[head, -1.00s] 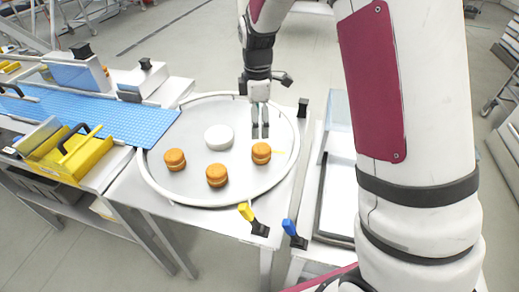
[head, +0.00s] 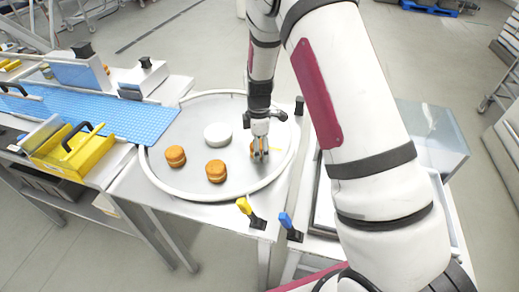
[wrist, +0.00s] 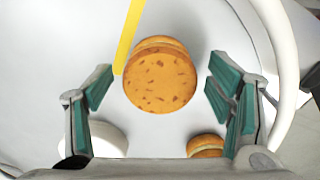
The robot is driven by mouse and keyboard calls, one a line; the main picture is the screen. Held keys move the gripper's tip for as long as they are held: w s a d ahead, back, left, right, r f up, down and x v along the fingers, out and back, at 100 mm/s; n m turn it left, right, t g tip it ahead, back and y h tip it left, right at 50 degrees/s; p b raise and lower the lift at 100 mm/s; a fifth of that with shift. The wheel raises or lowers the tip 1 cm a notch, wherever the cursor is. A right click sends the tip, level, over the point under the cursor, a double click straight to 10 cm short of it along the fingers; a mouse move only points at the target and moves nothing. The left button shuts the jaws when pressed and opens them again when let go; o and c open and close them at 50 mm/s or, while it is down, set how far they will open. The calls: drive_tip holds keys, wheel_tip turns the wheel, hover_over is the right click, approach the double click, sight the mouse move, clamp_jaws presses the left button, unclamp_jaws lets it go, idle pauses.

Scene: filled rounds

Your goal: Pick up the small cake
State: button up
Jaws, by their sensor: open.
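Three small round orange-brown cakes with a pale filling line sit on the round grey tray (head: 188,188). The left cake (head: 175,156) and the front cake (head: 216,171) show fully in the head view. The right cake (head: 253,148) is mostly hidden behind my gripper (head: 262,155). In the wrist view, this cake (wrist: 160,78) lies between the open fingers of my gripper (wrist: 162,92), with a gap on each side. Another cake (wrist: 205,145) shows low near the right finger.
A white round disc (head: 217,135) stands on the tray near the cakes. A yellow strip (wrist: 130,35) lies beside the cake in the wrist view. A raised white rim surrounds the tray. A blue belt (head: 120,115) and yellow bin (head: 70,150) are at left. Yellow (head: 244,206) and blue (head: 286,220) levers stand at front.

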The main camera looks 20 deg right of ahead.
drive_tip(key=shift+f, duration=0.15)
drive_tip(key=c, duration=0.9)
drive_tip(key=shift+o, duration=0.2)
